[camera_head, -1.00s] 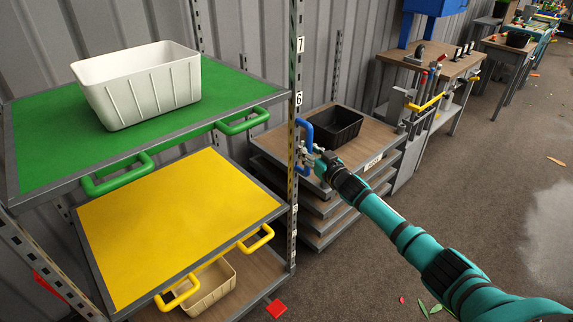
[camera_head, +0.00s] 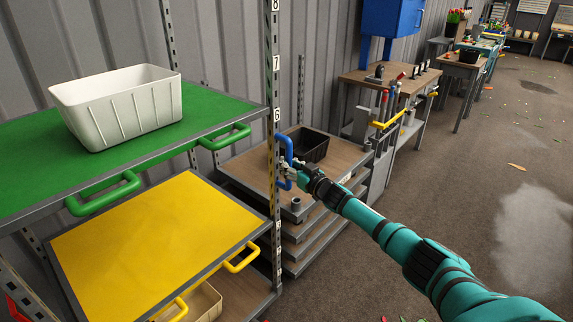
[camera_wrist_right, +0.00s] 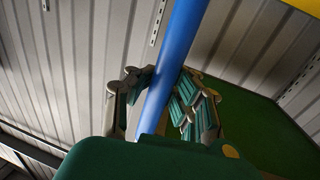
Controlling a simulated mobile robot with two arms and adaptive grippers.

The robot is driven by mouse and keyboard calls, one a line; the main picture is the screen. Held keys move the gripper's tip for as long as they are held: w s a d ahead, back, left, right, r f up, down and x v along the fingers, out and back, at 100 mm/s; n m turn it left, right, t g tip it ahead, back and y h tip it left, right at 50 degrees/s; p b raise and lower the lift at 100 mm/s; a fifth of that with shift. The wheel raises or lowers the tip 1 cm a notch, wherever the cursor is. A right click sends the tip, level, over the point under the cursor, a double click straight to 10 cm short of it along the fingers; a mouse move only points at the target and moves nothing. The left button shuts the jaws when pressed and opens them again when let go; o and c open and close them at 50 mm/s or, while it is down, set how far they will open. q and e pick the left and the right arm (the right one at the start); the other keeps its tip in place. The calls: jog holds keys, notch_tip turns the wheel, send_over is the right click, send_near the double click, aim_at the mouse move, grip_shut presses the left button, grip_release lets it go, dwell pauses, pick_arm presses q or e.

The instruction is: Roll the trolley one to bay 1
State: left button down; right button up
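A low unit with a wooden top (camera_head: 337,158) and several stacked decks stands just right of the rack; I take it as the trolley, though its small front label is unreadable. A blue upright handle (camera_head: 284,149) shows at its near left end, beside the rack post. My right gripper (camera_head: 289,170) is at this handle. In the right wrist view the blue bar (camera_wrist_right: 175,60) passes between the fingers of my right gripper (camera_wrist_right: 165,100), whose pads lie against it on both sides. My left gripper is not in view. No bay 1 mark is readable.
A rack post (camera_head: 273,100) with number tags stands close left of the handle. The rack has a green shelf (camera_head: 215,122) with a white bin (camera_head: 120,105) and a yellow shelf (camera_head: 150,240). A black crate (camera_head: 308,145) sits on the wooden top. Open floor (camera_head: 470,190) lies right.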

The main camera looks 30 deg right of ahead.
jog(key=o, duration=0.6)
jog(key=shift+s+d, duration=0.4)
jog(key=shift+d, duration=0.1)
jog(key=shift+w+a, duration=0.2)
jog(key=shift+a, duration=0.05)
jog(key=s, duration=0.4)
jog(key=s+d, duration=0.1)
jog(key=s, duration=0.3)
jog(key=s+d, duration=0.1)
jog(key=s, duration=0.3)
jog(key=shift+f, duration=0.1)
